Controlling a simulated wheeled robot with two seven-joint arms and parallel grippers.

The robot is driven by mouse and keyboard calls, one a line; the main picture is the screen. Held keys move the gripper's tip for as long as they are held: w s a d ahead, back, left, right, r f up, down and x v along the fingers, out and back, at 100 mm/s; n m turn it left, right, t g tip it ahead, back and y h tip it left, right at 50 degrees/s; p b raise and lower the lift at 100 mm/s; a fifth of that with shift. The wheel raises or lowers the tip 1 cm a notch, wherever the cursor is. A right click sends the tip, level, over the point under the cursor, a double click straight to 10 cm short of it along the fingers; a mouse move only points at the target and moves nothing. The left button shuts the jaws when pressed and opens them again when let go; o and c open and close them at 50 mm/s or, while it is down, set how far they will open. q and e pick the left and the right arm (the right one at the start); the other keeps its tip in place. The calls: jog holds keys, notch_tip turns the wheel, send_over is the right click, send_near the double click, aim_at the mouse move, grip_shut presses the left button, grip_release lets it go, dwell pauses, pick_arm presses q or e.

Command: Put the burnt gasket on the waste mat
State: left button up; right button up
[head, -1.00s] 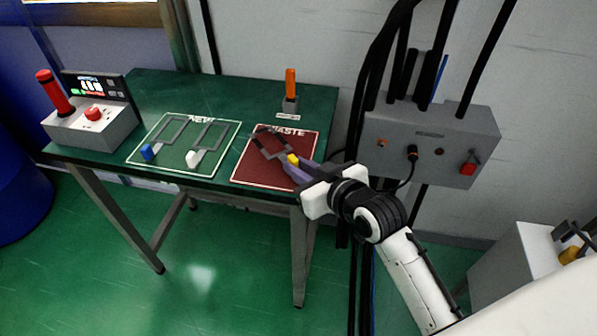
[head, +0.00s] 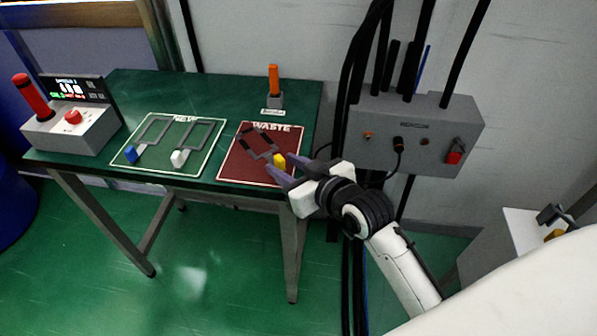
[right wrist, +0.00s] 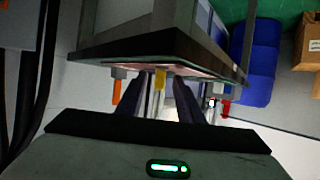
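The burnt gasket (head: 258,143), a dark rectangular frame with a yellow tab (head: 279,159), lies on the dark red waste mat (head: 235,170). The tab points to the mat's front right. My right gripper (head: 279,165) is open at the mat's front right edge, with its purple-grey fingers spread just short of the tab. In the right wrist view the yellow tab (right wrist: 160,79) shows between the two dark fingers, apart from both. My left gripper is out of view.
A green mat marked NEW (head: 150,165) holds gaskets with blue and white tabs. An orange-handled piece (head: 274,82) stands behind the waste mat. A control box with a red lever (head: 75,120) stands at the left. A grey wall box (head: 415,130) and black cables are right of the table.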

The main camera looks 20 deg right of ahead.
jog(key=v, duration=1.1)
jog(key=s+a+f+g, duration=0.1)
jog(key=s+f, duration=0.3)
jog(key=f, duration=0.4)
jog(key=s+a+f+g, duration=0.2)
jog(key=s+f, duration=0.2)
jog(key=f, duration=0.5)
jog(key=s+a+f+g, duration=0.1)
jog(key=s+f, duration=0.4)
jog(key=f, duration=0.3)
jog(key=shift+a+f+g+p, duration=0.3)
jog(key=shift+f+g+p, duration=0.05)
jog(key=shift+g, duration=0.05)
jog(key=shift+s, duration=0.1)
